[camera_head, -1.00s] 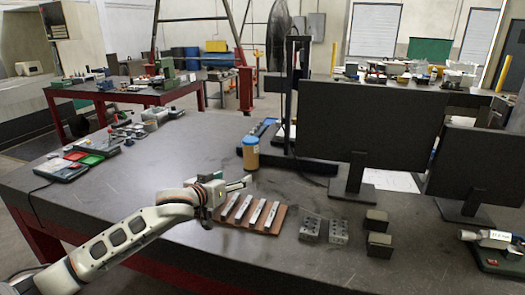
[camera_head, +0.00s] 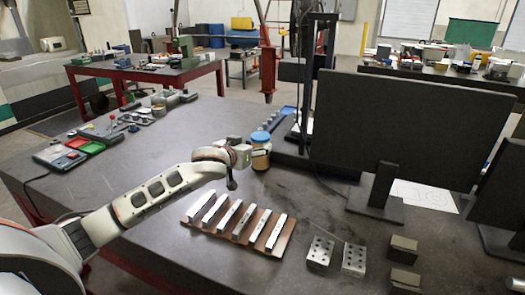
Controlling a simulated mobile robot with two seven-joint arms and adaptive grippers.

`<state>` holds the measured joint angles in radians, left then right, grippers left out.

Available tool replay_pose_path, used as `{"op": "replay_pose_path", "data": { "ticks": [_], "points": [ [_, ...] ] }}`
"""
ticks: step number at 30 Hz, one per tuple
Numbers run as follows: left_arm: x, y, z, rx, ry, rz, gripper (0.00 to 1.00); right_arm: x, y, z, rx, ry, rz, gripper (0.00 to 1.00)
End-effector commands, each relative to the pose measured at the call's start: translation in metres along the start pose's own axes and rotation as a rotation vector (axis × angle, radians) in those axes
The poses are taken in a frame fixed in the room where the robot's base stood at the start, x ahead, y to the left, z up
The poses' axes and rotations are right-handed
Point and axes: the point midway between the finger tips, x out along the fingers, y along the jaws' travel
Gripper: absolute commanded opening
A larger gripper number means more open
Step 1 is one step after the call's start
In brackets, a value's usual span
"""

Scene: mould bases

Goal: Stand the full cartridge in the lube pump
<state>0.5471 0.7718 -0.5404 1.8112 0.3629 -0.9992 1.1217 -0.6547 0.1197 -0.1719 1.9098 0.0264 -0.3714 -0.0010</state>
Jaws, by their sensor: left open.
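An amber jar-like container with a blue lid (camera_head: 261,138) stands upright on the dark bench, just left of the base of a tall black post. I cannot tell if it is the full cartridge, and I cannot make out a lube pump for certain. My left gripper (camera_head: 248,154) is open, at the left side of the container, and overlaps its edge in the picture. I cannot tell if they touch. The container's lower left part is partly hidden by the gripper. My right gripper is not in view.
A wooden rack (camera_head: 208,229) with several metal bars lies below my left gripper. Two drilled metal blocks (camera_head: 320,252) and dark blocks (camera_head: 403,249) lie to its right. A black monitor (camera_head: 408,125) stands behind on the right. The bench left of my arm is partly clear.

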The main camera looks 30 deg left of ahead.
Motion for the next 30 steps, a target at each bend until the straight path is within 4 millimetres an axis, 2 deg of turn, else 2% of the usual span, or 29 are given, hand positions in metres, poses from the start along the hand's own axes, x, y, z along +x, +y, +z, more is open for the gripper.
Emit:
{"op": "replay_pose_path", "data": {
  "ticks": [15, 25, 30],
  "points": [
    [0.056, 0.006, 0.004, 0.0, 0.001, 0.0, 0.67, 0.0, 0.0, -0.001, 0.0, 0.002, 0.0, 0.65],
    [0.06, 0.006, 0.004, 0.001, 0.001, 0.0, 0.67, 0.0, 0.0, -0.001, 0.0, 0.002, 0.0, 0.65],
    [0.06, 0.006, 0.004, 0.001, 0.001, 0.0, 0.23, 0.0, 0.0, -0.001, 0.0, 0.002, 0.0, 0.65]
  ]
}}
